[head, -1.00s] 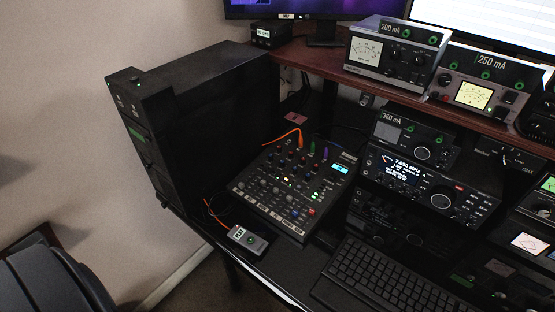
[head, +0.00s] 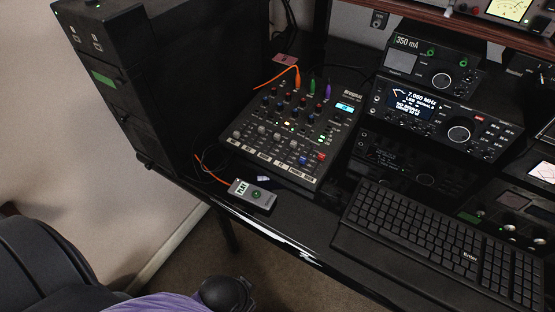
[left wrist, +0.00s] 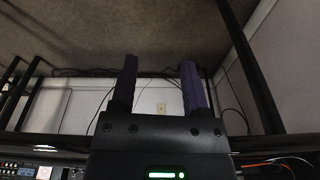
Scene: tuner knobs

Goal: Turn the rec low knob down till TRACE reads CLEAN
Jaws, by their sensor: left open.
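The black mixer (head: 292,135) lies on the desk with rows of small knobs, lit buttons and a small cyan display (head: 345,107). Its knob labels are too small to read, so I cannot tell which is the rec low knob. A small grey box (head: 252,194) with a white label and a green light sits in front of it. I cannot make out a TRACE reading. My left gripper (left wrist: 159,85) shows in the left wrist view with its two dark purple fingers apart and nothing between them. My right gripper is in neither view.
A black keyboard (head: 440,240) lies right of the mixer. A radio (head: 440,115) and a 350 mA meter unit (head: 432,65) stand behind it. A tall black cabinet (head: 165,90) stands left. Orange, green and purple plugs rise from the mixer's back. The desk's front edge (head: 270,238) is clear.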

